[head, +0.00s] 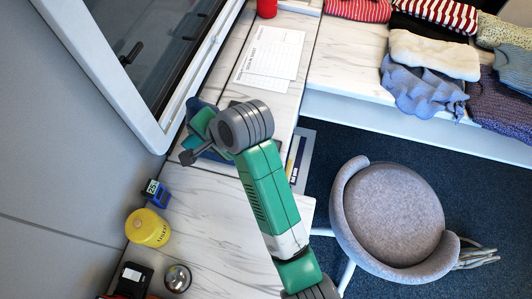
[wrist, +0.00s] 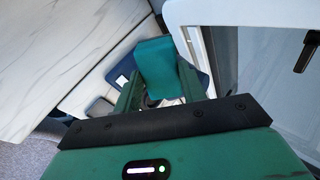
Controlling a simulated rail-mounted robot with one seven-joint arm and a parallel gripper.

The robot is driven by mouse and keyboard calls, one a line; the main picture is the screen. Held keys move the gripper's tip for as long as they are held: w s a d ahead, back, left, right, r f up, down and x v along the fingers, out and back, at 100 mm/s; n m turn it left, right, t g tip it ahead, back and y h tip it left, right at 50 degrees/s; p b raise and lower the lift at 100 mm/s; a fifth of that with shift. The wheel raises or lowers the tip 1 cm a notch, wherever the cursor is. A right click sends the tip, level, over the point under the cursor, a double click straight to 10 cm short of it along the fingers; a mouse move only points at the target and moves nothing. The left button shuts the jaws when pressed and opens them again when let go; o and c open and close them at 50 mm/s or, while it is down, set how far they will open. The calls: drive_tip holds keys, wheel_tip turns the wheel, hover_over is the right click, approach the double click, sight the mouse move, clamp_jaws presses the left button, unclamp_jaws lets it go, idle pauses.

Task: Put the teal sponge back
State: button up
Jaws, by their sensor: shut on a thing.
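The teal sponge (wrist: 156,68) shows between the two green fingers of my gripper (wrist: 160,88) in the wrist view. My gripper is shut on it. A dark blue item with a raised edge (wrist: 200,80) lies behind and around the sponge; I cannot tell whether the sponge touches it. In the head view my gripper is at the counter by the window, mostly hidden behind my grey wrist joint. I cannot make out the sponge for sure there.
A window frame (head: 150,128) rises close to the left of my gripper. A blue timer (head: 157,192), a yellow tub (head: 148,228) and a silver bell (head: 177,278) stand on the counter (head: 205,225). Printed sheets (head: 270,58) lie beyond. A grey chair (head: 395,215) stands right.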

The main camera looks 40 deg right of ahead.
drive_tip(key=s+d+f+n+g+h+b, duration=0.1)
drive_tip(key=s+d+f+g, duration=0.25)
drive_tip(key=s+d, duration=0.35)
drive_tip(key=s+d+f+n+g+b, duration=0.1)
drive_tip(key=s+d+f+n+g, duration=0.1)
drive_tip(key=s+d+f, duration=0.5)
drive_tip(key=s+d+f+n+g+h+b, duration=0.1)
drive_tip(key=s+d+f+g, duration=0.1)
drive_tip(key=s+d, duration=0.5)
drive_tip(key=w+a, duration=0.1)
drive_tip(key=w, duration=0.4)
drive_tip(key=w+a+f+p, duration=0.1)
drive_tip(key=w, duration=0.5)
drive_tip(key=w+a+p, duration=0.1)
drive_tip(key=w+a, duration=0.1)
drive_tip(key=w, duration=0.3)
drive_tip(key=shift+w+f, duration=0.25)
drive_tip(key=shift+w, duration=0.1)
drive_tip(key=shift+f, duration=1.8)
drive_tip(key=o, duration=0.9)
